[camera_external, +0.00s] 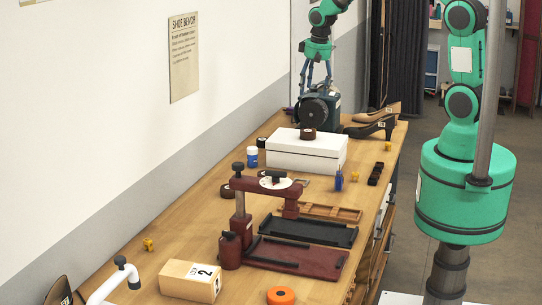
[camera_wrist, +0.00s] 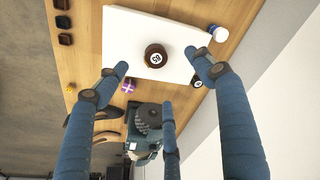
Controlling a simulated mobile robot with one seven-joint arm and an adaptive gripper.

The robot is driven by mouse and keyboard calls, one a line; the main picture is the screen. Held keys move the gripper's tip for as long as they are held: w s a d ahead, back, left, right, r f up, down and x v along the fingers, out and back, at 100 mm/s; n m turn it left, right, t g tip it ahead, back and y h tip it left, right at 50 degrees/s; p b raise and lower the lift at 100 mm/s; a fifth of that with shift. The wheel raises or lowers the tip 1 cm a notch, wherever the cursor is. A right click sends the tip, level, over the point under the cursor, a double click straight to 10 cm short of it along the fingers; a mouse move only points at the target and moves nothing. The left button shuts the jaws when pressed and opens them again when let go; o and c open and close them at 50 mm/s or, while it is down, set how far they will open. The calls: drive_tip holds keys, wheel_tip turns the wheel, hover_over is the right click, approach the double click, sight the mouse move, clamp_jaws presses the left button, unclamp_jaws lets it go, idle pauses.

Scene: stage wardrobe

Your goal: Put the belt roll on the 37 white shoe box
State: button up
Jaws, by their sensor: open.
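A white shoe box (camera_external: 300,158) lies on the bench; I cannot see a 37 on it. A dark brown roll (camera_external: 308,134), likely the belt roll, rests on its top.
A dark machine (camera_external: 318,110) and dark shoes (camera_external: 372,128) stand behind the box. A dark red press (camera_external: 238,225), trays (camera_external: 305,231) and an orange roll (camera_external: 281,296) are nearer the camera.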

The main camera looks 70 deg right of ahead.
drive_tip(key=s+a+r+n+t, duration=0.1)
drive_tip(key=s+a+r+n, duration=0.1)
drive_tip(key=s+a+r, duration=0.5)
drive_tip(key=s+a+r+n+t, duration=0.1)
drive_tip(key=s+a+r, duration=0.5)
drive_tip(key=r, duration=0.4)
drive_tip(key=s+a+r+n+t, duration=0.1)
drive_tip(key=s+a+r, duration=0.1)
drive_tip(key=s+a, duration=0.3)
drive_tip(key=s+a+r+n+t, duration=0.1)
drive_tip(key=s+a, duration=0.4)
drive_tip(key=s, duration=0.6)
drive_tip(key=shift+s+r+n+y, duration=0.15)
drive_tip(key=shift+r+n+y, duration=0.25)
drive_tip(key=shift+r+n, duration=0.35)
wheel_tip(320, 180, down, 11)
drive_tip(key=b, duration=1.1)
